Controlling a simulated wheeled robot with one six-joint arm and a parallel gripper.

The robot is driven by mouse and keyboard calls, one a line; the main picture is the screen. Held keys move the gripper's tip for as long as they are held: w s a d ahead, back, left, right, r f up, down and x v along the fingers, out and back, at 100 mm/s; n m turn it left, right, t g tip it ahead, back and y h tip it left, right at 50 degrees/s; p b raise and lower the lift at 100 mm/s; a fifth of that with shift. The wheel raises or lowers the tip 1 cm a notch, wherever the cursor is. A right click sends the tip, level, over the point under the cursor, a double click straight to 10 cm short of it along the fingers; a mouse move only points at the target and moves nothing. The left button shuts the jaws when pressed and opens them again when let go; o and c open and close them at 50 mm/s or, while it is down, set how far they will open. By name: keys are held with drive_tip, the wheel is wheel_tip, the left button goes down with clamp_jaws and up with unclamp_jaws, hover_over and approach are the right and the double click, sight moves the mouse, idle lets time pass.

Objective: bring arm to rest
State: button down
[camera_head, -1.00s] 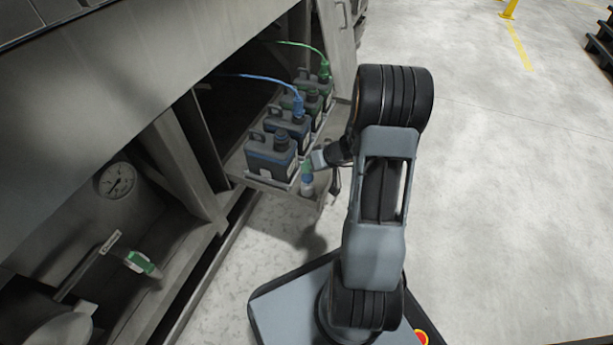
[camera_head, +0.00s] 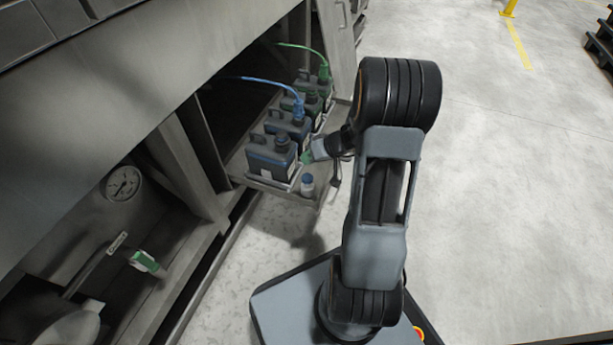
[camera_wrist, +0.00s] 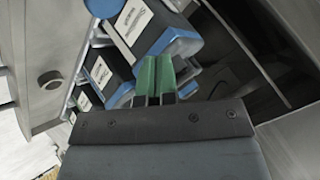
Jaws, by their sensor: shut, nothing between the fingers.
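I cannot tell whether the fingertips touch a canister. My arm stands folded over my base in the head view.
Several canisters (camera_head: 271,157) stand in a row on the shelf (camera_head: 262,184), some with blue or green hoses. The machine frame (camera_head: 185,165) and a round gauge (camera_head: 124,184) are at the left. A green-handled lever (camera_head: 144,261) is below. Open floor (camera_head: 510,200) lies to the right.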

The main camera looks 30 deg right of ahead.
idle(0.7)
drive_tip(key=s+a+r+g+h+p, duration=0.1)
drive_tip(key=s+r+p, duration=0.4)
drive_tip(key=r+p, duration=0.8)
drive_tip(key=s+a+r+h+p, duration=0.3)
drive_tip(key=s+a+r+p, duration=0.3)
drive_tip(key=r+p, duration=0.7)
drive_tip(key=s+a+r+g+h+p, duration=0.1)
drive_tip(key=s+r+p, duration=0.4)
drive_tip(key=r+p, duration=0.8)
wheel_tip(320, 180, up, 15)
drive_tip(key=a+h, duration=0.1)
drive_tip(key=a, duration=0.1)
drive_tip(key=shift+s+a+r+g+h, duration=0.2)
drive_tip(key=shift+a+g+h, duration=0.1)
drive_tip(key=shift+h, duration=0.1)
